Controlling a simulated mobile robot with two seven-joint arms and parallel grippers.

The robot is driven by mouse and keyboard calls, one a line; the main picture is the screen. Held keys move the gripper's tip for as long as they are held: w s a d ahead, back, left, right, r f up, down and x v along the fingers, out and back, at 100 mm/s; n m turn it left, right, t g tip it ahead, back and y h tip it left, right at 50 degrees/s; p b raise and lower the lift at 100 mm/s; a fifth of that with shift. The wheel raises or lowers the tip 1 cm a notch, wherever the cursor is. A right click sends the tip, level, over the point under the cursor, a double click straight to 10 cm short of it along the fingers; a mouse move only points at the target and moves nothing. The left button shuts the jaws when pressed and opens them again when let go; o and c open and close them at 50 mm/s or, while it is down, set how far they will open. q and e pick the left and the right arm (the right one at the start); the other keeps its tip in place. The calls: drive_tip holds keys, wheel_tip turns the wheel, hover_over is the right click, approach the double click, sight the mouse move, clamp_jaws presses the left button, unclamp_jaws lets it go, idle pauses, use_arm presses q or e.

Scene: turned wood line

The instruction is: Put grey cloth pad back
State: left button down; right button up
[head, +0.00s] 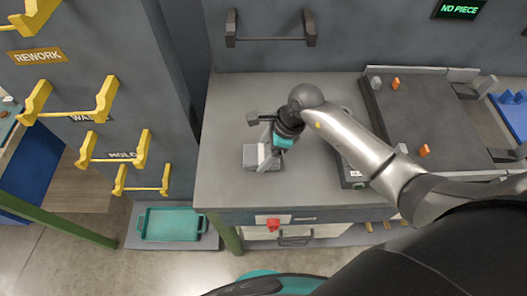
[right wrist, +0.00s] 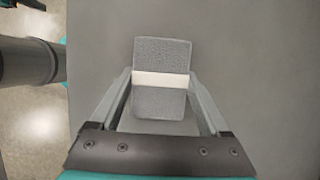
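The grey cloth pad (head: 252,156) is over the left part of the grey bench top, a small block with a paler band. In the right wrist view the pad (right wrist: 162,103) shows its textured grey faces and the whitish band across its middle. My right gripper (head: 268,150) reaches down at it from above. In the right wrist view its fingertips (right wrist: 161,78) lie flush along both sides of the pad at the band. I cannot tell whether the pad touches the bench. My left gripper is not in view.
The grey bench top (head: 225,125) is clear left of the pad. A dark board (head: 415,115) with orange pegs is at the right, and a blue rack (head: 512,112) beyond it. A teal tray (head: 170,224) is low at the left, below yellow handles (head: 115,150).

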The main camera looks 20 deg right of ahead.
drive_tip(key=shift+o, duration=1.4)
drive_tip(key=shift+r, duration=0.2)
drive_tip(key=p+v, duration=0.1)
drive_tip(key=v, duration=1.1)
